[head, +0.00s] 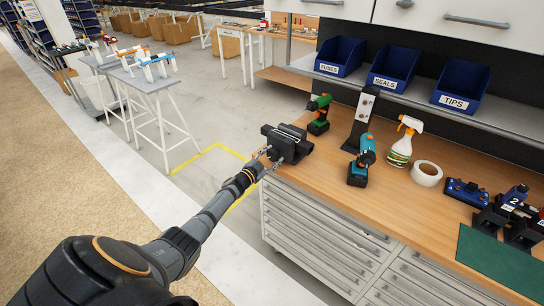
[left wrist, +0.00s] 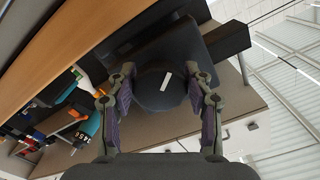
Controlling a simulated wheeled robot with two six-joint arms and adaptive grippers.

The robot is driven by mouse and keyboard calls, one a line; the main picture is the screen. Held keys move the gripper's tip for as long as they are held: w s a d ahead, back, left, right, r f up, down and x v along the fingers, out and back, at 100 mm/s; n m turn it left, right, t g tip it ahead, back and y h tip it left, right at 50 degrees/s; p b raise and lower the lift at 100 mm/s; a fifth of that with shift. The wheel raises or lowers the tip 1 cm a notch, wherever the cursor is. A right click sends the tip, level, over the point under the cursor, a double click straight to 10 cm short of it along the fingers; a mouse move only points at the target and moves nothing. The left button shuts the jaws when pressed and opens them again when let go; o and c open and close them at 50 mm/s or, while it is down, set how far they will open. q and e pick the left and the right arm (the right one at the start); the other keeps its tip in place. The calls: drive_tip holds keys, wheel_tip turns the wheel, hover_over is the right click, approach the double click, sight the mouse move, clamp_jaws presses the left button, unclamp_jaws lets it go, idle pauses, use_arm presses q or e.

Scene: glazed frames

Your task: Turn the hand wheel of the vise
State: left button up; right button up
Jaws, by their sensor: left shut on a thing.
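The dark vise (head: 287,140) sits at the left front corner of the wooden workbench. My left gripper (head: 263,160) is at the near left side of the vise, with my arm reaching in from the lower left. In the left wrist view, the two fingers of the left gripper (left wrist: 160,100) are on either side of the round dark hand wheel (left wrist: 155,98), shut on it. A white mark on the wheel's face is tilted slightly from upright. In the head view the wheel is mostly hidden by the gripper. My right gripper is not in view.
The workbench (head: 400,215) holds a green drill (head: 319,116), a teal drill (head: 361,162), a spray bottle (head: 403,145) and a tape roll (head: 426,173), all right of the vise. Blue bins (head: 391,68) stand on the shelf behind. The floor left of the bench is open.

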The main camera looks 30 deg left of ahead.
use_arm(q)
drive_tip(key=shift+w+r, duration=0.1)
drive_tip(key=shift+r, duration=0.1)
drive_tip(key=o, duration=0.9)
drive_tip(key=shift+c, duration=0.2)
drive_tip(key=shift+o, duration=1.4)
drive_tip(key=shift+w+f, duration=0.1)
drive_tip(key=shift+f, duration=0.1)
drive_tip(key=s, duration=1.2)
drive_tip(key=shift+a, duration=0.45)
